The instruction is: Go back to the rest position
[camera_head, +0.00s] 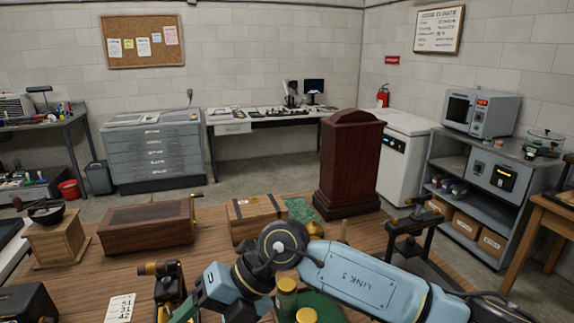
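My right arm, pale blue with black joints, reaches in from the lower right across the front of the wooden table (80,277). Its wrist end points down and left near the bottom edge. My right gripper (188,309) shows only in part there, beside a black and brass device (170,288). Its fingers are not clear, so I cannot tell whether it is open or holds anything. My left gripper is not in view, and no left arm shows.
Brass-topped cylinders (287,287) stand under my arm. Grey floor lies beyond.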

